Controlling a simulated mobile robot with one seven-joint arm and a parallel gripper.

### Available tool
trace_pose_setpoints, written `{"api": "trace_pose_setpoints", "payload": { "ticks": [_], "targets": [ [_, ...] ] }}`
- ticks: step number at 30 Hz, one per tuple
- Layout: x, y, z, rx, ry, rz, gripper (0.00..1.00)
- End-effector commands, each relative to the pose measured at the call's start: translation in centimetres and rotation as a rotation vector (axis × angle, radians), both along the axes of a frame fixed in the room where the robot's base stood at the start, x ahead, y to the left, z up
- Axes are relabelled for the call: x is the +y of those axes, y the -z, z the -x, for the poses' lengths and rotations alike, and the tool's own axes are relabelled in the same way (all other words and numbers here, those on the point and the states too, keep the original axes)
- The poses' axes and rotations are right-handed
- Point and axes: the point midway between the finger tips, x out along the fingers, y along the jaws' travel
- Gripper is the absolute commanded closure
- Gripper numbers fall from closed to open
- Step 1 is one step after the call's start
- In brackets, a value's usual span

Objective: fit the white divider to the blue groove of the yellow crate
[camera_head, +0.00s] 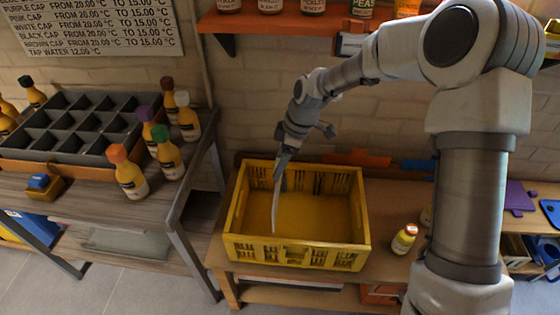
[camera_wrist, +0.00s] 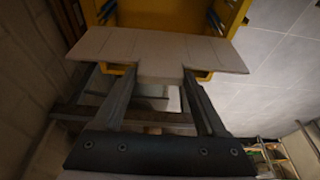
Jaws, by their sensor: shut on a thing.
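The yellow crate (camera_head: 295,252) stands on a wooden bench in the head view; its inside looks empty apart from the divider's overlap. The white divider (camera_head: 275,208) shows nearly edge-on there, slightly tilted, over the crate's left part. In the wrist view the divider (camera_wrist: 150,48) is a wide pale panel in front of the yellow crate (camera_wrist: 165,14). My gripper (camera_head: 284,155) is shut on the divider's upper end. Blue strips (camera_wrist: 106,12) and (camera_wrist: 215,20) show on the crate's walls in the wrist view. I cannot tell whether the divider's lower edge touches the crate.
A small bottle (camera_head: 404,238) stands right of the crate. A table on the left holds a grey compartment tray (camera_head: 70,130) and several capped bottles. An orange shelf (camera_head: 290,22) with jars hangs above. Orange and blue flat pieces (camera_head: 357,158) lie behind the crate.

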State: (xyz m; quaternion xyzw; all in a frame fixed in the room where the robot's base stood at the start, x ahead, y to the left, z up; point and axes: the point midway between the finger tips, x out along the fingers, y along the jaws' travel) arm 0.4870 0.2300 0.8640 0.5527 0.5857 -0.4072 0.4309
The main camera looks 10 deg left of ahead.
Motion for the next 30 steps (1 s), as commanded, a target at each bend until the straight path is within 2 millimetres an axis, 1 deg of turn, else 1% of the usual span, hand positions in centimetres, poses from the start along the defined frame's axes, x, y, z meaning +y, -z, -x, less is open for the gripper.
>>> {"api": "trace_pose_setpoints", "payload": {
  "ticks": [5,18,23,30],
  "targets": [
    [0.0,0.9,0.0,0.001,0.001,-0.001,0.93],
    [0.0,5.1,0.0,0.0,0.0,-0.001,0.93],
    [0.0,5.6,0.0,0.0,0.0,-0.001,0.93],
    [0.0,5.6,0.0,0.0,0.0,-0.001,0.93]
  ]
}}
